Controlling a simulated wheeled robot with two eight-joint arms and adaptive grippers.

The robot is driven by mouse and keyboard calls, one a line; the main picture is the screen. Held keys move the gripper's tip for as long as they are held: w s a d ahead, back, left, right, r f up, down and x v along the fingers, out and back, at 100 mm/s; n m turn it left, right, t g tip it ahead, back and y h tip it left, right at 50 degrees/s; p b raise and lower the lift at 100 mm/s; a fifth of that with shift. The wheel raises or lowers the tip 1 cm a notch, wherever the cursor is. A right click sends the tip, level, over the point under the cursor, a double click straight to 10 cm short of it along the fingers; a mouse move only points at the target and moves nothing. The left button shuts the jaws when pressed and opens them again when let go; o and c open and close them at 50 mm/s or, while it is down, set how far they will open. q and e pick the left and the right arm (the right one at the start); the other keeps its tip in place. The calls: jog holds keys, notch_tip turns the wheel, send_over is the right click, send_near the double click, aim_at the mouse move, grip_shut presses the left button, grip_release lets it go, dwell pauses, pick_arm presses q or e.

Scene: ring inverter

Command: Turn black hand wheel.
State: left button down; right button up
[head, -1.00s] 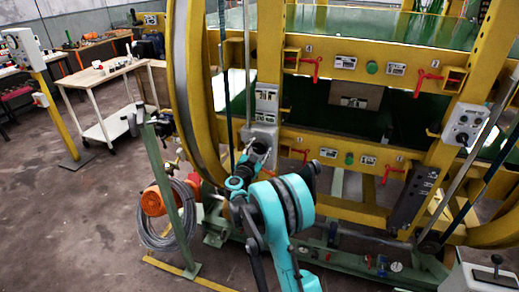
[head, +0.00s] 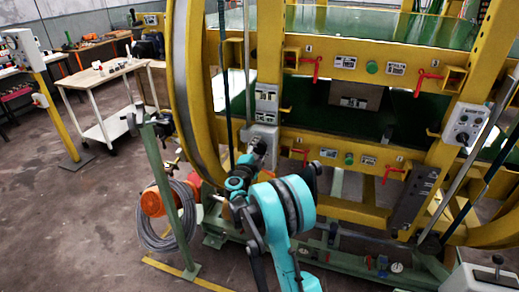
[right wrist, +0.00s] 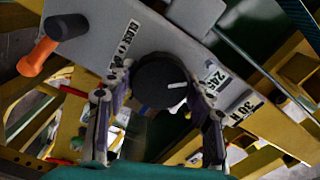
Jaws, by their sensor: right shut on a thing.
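The black hand wheel (right wrist: 163,82) is a round dark knob with a white line on its face, on a grey panel (right wrist: 190,45) in the right wrist view. My right gripper (right wrist: 160,90) has its two fingers on either side of the wheel and is shut on it. In the head view my right gripper (head: 256,149) is at the small grey box on the yellow frame's left upright; the wheel itself is hidden there behind the gripper. My left gripper is not in view.
An orange handle with a black end (right wrist: 45,48) sticks out near the wheel in the right wrist view. The yellow frame (head: 350,210) surrounds the work spot. A wire coil (head: 165,215) and green post (head: 168,195) stand left of my arm.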

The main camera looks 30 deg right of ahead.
jog(key=shift+m, duration=0.4)
jog(key=o, duration=1.2)
jog(key=v, duration=1.2)
